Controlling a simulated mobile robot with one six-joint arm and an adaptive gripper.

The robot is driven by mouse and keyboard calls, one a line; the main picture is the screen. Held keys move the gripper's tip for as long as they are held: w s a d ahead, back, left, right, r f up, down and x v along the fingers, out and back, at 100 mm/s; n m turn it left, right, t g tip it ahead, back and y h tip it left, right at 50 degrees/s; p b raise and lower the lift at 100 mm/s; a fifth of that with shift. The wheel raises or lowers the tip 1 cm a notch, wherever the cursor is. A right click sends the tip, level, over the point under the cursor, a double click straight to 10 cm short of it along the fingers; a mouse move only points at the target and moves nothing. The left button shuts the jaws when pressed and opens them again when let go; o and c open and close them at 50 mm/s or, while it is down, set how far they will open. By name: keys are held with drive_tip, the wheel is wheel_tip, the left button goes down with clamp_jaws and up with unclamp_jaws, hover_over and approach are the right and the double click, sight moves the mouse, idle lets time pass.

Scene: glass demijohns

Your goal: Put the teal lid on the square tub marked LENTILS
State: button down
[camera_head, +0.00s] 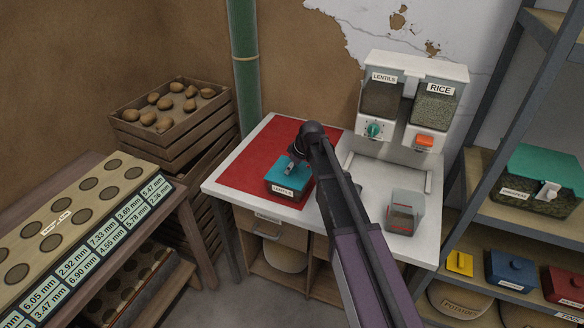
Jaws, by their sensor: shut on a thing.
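The square tub marked LENTILS (284,191) stands on a red mat on the white counter. The teal lid (279,176) is on top of the tub's opening, lined up with its sides. I cannot tell whether it is fully seated or a hair above the rim. My gripper (291,168) reaches down from above and is shut on the teal lid near its middle. The grip point is partly hidden by my gripper and arm. The inside of the tub is hidden under the lid.
The red mat (243,165) covers the counter's left part. A dispenser marked LENTILS and RICE (414,72) stands at the back right. A clear container (405,211) stands at the right. Shelves with lidded tubs (510,268) are further right. A potato crate (171,115) is left.

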drive_tip(key=shift+c, duration=0.8)
unclamp_jaws()
drive_tip(key=shift+o, duration=0.8)
drive_tip(key=shift+r, duration=0.1)
drive_tip(key=shift+p+v, duration=3.25)
drive_tip(key=shift+v, duration=0.2)
